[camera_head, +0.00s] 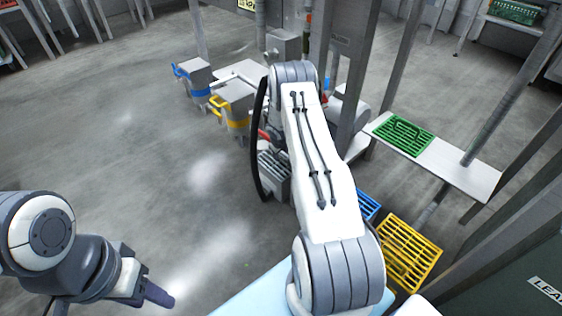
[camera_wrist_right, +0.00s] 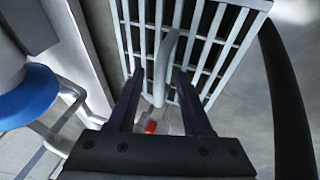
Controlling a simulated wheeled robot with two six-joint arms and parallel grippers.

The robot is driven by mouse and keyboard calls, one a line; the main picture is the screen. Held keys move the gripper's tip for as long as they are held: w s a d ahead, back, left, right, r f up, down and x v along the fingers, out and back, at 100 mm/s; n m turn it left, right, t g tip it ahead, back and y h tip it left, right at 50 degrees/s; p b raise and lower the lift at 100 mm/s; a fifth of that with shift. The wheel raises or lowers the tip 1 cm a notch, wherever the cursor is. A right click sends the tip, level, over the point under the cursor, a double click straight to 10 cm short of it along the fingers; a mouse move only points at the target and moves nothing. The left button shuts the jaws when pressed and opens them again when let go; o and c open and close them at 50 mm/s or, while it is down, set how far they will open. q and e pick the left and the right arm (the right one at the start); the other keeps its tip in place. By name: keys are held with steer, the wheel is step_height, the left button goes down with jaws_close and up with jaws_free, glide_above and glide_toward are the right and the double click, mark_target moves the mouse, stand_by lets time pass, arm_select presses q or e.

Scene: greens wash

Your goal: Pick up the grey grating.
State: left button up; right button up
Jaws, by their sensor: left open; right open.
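The grey grating (camera_wrist_right: 207,38) fills the upper middle of the right wrist view, with a raised light-grey handle (camera_wrist_right: 163,62). In the head view, part of the grating (camera_head: 274,178) shows left of my right arm, which hides the rest. My right gripper (camera_wrist_right: 160,80) is open, its two dark fingers on either side of the handle in the picture. I cannot tell whether they touch it. The right gripper is hidden by the arm in the head view. My left gripper (camera_head: 158,294) is at the lower left, open and empty, away from the grating.
A yellow grating (camera_head: 408,252) and a blue grating (camera_head: 368,206) are right of my right arm. A green grating (camera_head: 403,135) lies on a pale shelf (camera_head: 457,170). Bins with blue (camera_head: 196,84) and yellow (camera_head: 236,108) trim stand behind. The floor at left is clear.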

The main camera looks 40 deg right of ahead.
steer(key=shift+c, duration=0.3)
jaws_close()
stand_by(1.1)
